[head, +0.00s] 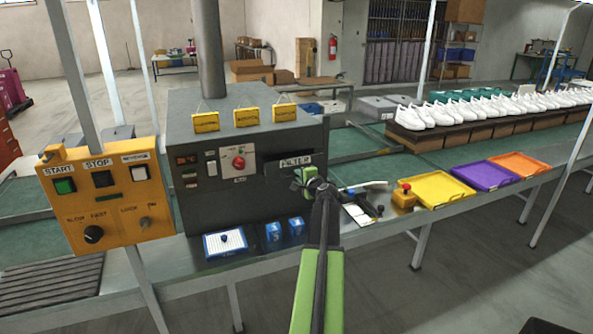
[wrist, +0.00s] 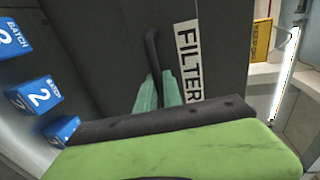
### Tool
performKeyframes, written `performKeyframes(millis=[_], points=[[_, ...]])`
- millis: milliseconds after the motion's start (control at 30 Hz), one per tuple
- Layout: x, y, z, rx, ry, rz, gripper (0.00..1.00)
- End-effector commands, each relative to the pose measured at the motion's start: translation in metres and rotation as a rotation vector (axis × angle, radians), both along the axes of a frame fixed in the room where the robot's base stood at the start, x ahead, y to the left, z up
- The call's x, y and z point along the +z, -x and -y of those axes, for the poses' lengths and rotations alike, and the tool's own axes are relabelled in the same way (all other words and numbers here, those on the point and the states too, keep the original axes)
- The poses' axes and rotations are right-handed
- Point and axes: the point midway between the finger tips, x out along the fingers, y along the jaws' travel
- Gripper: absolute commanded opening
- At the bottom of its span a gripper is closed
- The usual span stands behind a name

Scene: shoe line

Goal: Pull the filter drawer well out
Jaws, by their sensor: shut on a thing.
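The filter drawer has a dark front with a white FILTER label (head: 296,161) on the right of the dark grey machine (head: 225,195). In the wrist view the label (wrist: 188,60) stands beside the drawer's black bar handle (wrist: 152,50). My gripper (head: 308,180) is at the drawer front; in the wrist view its green fingers (wrist: 158,88) are shut on the handle. My gripper and arm hide part of the drawer front in the head view. How far the drawer stands out is hard to tell.
Blue batch boxes (head: 273,231) and a white-and-blue tray (head: 224,245) lie before the machine. An orange control box (head: 105,205) stands left. Right of my arm are a small yellow box with a red button (head: 404,194) and a yellow tray (head: 437,188).

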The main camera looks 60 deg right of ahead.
Motion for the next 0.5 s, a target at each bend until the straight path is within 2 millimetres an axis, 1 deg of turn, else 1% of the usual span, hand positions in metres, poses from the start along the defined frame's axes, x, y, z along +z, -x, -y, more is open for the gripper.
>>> performKeyframes(millis=[33,200,300,500], points=[[0.000,0.012,-0.014,0.003,-0.001,0.000,0.00],[0.000,0.046,-0.039,0.004,-0.002,0.000,0.00],[0.000,0.064,-0.052,0.004,-0.002,0.000,0.00],[0.000,0.093,-0.073,0.006,-0.002,0.001,0.00]])
